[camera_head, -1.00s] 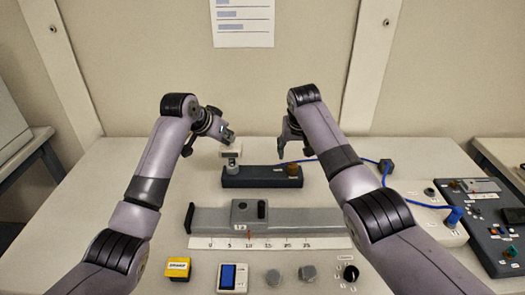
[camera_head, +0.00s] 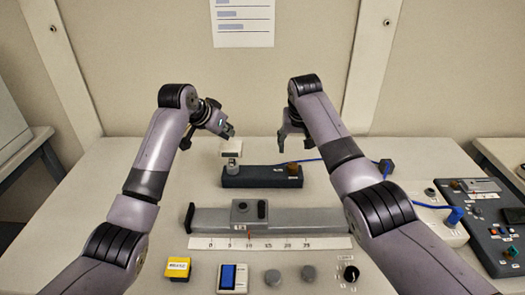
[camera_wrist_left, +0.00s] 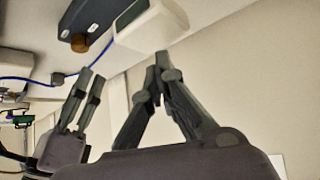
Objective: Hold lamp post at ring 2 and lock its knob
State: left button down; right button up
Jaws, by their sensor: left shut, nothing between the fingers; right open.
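The lamp post has a white box-shaped head (camera_head: 231,147) on a short post. It stands at the left end of a dark base block (camera_head: 262,181). A brown knob (camera_head: 293,168) sits at the block's right end. The left wrist view shows the white head (camera_wrist_left: 150,28), the block (camera_wrist_left: 95,15) and the brown knob (camera_wrist_left: 80,43). My left gripper (camera_head: 230,133) is shut and empty, just above the head; its fingertips (camera_wrist_left: 158,62) look close to it. My right gripper (camera_head: 292,144) is open above the brown knob, apart from it. Ring marks on the post are too small to tell.
A grey rail with a carriage (camera_head: 249,211) and a scale strip (camera_head: 270,243) lies in front. Several buttons and knobs line the front edge. A blue cable (camera_head: 345,172) runs right to a white box (camera_head: 430,218). A control panel (camera_head: 490,235) stands at right.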

pick_arm(q)
notch_tip(320, 180, up, 5)
dwell(0.6)
